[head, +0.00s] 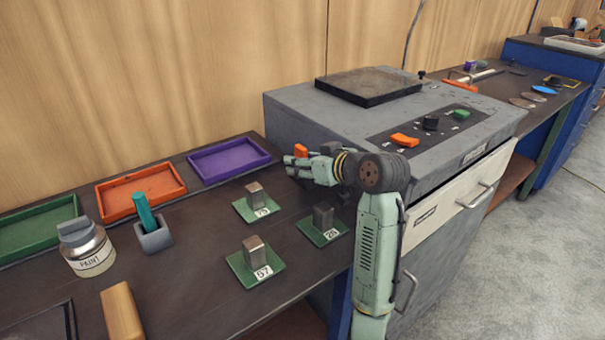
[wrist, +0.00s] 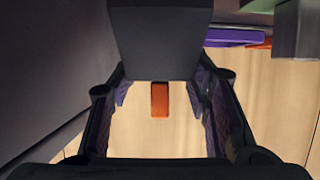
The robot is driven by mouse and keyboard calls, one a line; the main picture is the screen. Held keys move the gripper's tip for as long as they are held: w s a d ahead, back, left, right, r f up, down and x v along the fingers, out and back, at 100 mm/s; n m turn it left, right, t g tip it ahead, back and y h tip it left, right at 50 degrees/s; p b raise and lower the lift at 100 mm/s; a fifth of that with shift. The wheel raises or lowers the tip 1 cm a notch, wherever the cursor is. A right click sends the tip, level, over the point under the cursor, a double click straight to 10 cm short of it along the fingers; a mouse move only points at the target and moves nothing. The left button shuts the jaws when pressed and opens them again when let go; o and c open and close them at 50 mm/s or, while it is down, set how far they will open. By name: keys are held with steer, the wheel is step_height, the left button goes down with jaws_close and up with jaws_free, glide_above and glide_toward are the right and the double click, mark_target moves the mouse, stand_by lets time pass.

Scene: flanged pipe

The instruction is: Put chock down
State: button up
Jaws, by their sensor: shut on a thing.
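My gripper (wrist: 160,90) is shut on the chock (wrist: 159,99), whose orange part shows between the two fingers in the wrist view. A dark grey block-like shape stands directly above it in that picture and hides part of the grip. I cannot tell whether this shape belongs to the chock. In the head view, a small orange part of the chock (head: 300,150) shows behind my green wrist. It is held in the air left of the grey machine (head: 285,115), above the dark bench (head: 210,270).
Purple (head: 230,160), orange (head: 140,192) and green (head: 38,225) trays line the wall. Several metal blocks stand on green plates (head: 253,262). A paint jar (head: 88,250) and a teal-handled holder (head: 153,237) stand left. A pipe (head: 480,76) lies on the far bench.

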steer(key=shift+f, duration=1.55)
steer(key=shift+f, duration=0.2)
steer(key=o, duration=1.3)
